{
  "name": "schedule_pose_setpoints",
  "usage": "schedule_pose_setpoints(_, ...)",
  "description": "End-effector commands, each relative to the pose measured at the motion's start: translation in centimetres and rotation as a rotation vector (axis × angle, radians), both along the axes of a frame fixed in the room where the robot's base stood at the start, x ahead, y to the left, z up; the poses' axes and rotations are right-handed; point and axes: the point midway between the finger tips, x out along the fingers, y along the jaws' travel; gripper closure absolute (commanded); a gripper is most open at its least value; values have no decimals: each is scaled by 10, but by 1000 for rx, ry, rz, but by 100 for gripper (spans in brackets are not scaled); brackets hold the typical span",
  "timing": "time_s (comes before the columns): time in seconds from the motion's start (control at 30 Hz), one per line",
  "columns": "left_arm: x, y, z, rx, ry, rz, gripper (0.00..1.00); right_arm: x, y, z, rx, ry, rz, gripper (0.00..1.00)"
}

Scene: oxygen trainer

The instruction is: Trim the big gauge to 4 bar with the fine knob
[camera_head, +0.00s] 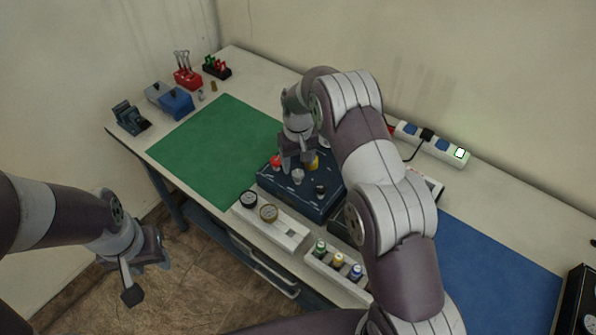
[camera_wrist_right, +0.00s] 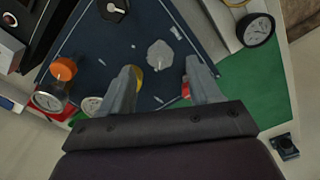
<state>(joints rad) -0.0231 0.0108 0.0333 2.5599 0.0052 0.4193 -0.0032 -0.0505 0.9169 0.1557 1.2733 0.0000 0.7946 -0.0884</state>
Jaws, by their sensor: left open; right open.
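The dark blue trainer panel (camera_head: 329,207) stands mid-table with several knobs on top. My right gripper (camera_head: 297,168) points down over it, open and empty. In the right wrist view its spread fingers (camera_wrist_right: 162,70) lie either side of the line to a grey lobed knob (camera_wrist_right: 160,54), which sits just beyond the tips. The same grey knob (camera_head: 298,177) shows in the head view. A black knob (camera_wrist_right: 113,8) and an orange knob (camera_wrist_right: 63,69) are nearby. A round gauge (camera_wrist_right: 47,101) is partly visible; its reading is unclear. My left gripper (camera_head: 139,277) is open and empty, off the table.
Small bottles (camera_head: 338,260) stand in a white rack at the front. A green mat (camera_head: 215,150) is left, a blue mat (camera_head: 500,265) right. A power strip (camera_head: 440,148) lies behind.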

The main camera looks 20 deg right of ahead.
Motion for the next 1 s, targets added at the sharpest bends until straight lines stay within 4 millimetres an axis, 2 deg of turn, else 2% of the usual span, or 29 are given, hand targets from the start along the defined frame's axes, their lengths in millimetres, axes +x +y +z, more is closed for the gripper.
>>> schedule_pose_setpoints(0.03, 0, 0, -11, 0, 0, 0, 57, 1, 0, 9, 0, -6, 0, 37)
schedule_pose_setpoints(0.23, 0, 0, -24, 0, 0, 0, 57, 0, 0, 59, 0, -2, 0, 37)
schedule_pose_setpoints(0.27, -1, 0, -7, 0, 2, 0, 57, 0, 0, 75, 0, 0, 0, 37)
schedule_pose_setpoints(0.3, 0, 0, 1, 0, 1, 0, 57, 0, 0, 82, 0, 2, 0, 37)
schedule_pose_setpoints(0.4, 0, 0, 5, 0, -1, 0, 57, 0, 0, 87, 0, 2, 0, 37)
schedule_pose_setpoints(0.93, 0, 0, 3, 0, 0, 0, 57, 4, 0, 85, 1, -15, -6, 37)
schedule_pose_setpoints(0.97, 0, 0, 3, 0, 0, 0, 57, 6, 0, 82, 2, -31, -11, 37)
schedule_pose_setpoints(1.0, 0, 0, 3, 0, 0, 0, 57, -4, 0, 69, 2, -18, -18, 37)
